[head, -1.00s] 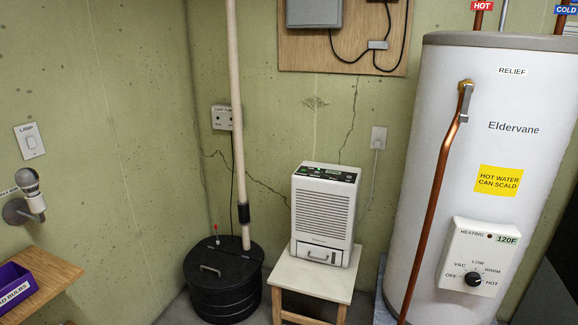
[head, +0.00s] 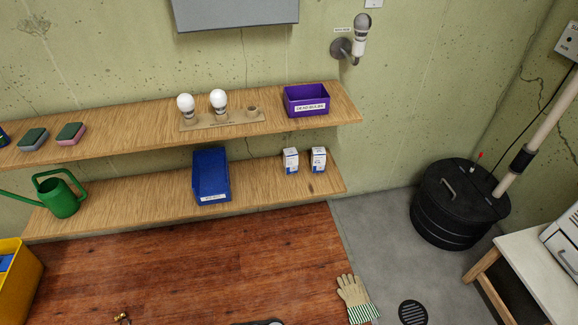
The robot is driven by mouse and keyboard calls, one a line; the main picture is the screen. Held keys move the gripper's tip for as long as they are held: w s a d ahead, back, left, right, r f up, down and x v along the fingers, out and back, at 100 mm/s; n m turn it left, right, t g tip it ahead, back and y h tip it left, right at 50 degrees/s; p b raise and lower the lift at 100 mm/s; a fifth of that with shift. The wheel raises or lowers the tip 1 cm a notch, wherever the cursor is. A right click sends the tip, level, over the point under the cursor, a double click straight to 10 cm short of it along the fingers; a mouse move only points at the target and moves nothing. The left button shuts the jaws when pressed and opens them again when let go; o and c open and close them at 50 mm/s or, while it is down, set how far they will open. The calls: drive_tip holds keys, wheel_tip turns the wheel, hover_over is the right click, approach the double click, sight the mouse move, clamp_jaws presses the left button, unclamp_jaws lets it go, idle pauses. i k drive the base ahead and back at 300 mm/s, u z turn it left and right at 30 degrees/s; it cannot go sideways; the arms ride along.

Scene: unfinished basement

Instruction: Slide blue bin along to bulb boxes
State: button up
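The blue bin (head: 211,178) stands on the lower wooden shelf in the head view, with a small white label on its front. Two white bulb boxes (head: 291,161) (head: 318,160) stand upright on the same shelf to the right of the bin. A gap of bare shelf lies between the bin and the nearer box. My gripper is not in view.
The upper shelf (head: 150,122) above holds two bulbs in a holder, a purple bin (head: 306,100) and two sponges. A green watering can (head: 60,196) stands left on the lower shelf (head: 262,184). A glove (head: 355,299) lies at the wooden surface's right edge.

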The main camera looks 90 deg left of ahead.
sight(211, 183)
drive_tip(key=z, duration=0.9)
drive_tip(key=k, duration=0.15)
drive_tip(key=u, duration=2.55)
drive_tip(key=k, duration=0.15)
drive_tip(key=u, duration=2.4)
drive_tip(key=k, duration=0.35)
drive_tip(key=u, duration=1.05)
